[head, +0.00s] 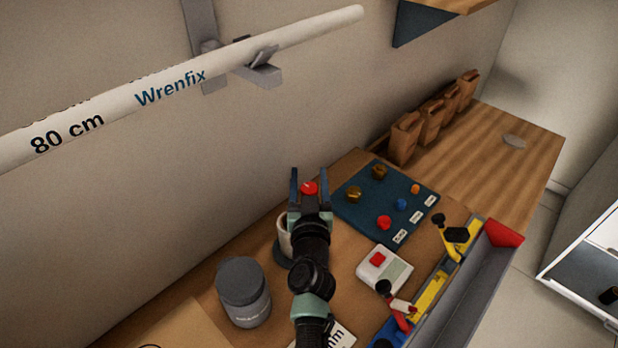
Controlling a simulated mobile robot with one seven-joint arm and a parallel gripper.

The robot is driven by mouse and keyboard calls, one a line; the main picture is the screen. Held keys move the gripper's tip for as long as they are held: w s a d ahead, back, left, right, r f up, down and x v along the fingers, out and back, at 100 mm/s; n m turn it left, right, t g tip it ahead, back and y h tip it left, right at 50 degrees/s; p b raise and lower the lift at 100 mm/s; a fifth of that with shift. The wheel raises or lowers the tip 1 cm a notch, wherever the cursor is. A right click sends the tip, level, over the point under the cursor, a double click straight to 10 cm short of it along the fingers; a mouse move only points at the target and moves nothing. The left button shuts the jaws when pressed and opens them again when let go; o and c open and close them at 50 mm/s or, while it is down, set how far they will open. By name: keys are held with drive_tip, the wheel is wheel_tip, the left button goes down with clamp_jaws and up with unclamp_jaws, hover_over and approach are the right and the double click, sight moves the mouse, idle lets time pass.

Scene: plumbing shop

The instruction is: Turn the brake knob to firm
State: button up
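A small round red knob with a pale mark (309,187) shows between the fingers of my gripper, and I take it for the brake knob. My gripper (309,183) is open, with one dark finger on each side of the knob and a visible gap to it on both sides. I cannot tell how high the fingertips are relative to the knob. My gripper and arm hide what the knob is mounted on. A pale round thing with a grey base (282,250) is partly hidden behind my arm. The knob's setting and any firm marking are not readable.
A dark blue board (350,205) with several coloured and brass parts lies right of my gripper. A white box with a red button (384,271), a grey-lidded jar (243,290) and a long grey tray (481,278) stand nearby. A white pipe (270,45) hangs on the wall.

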clamp_jaws()
drive_tip(key=shift+f, duration=0.1)
drive_tip(key=y+b, duration=0.1)
drive_tip(key=b, duration=0.2)
drive_tip(key=shift+f+n, duration=0.1)
drive_tip(key=shift+n, duration=0.2)
drive_tip(key=n+y+b, duration=0.1)
drive_tip(key=b, duration=0.2)
drive_tip(key=y+b, duration=0.1)
drive_tip(key=b, duration=0.2)
drive_tip(key=shift+a+n+y, duration=0.25)
drive_tip(key=shift+n+y, duration=0.15)
drive_tip(key=shift+y+b, duration=0.3)
drive_tip(key=shift+b, duration=0.25)
drive_tip(key=shift+a+r+n+g+y+b, duration=0.15)
drive_tip(key=shift+r+n+g+y+b, duration=0.15)
drive_tip(key=shift+n+b, duration=0.15)
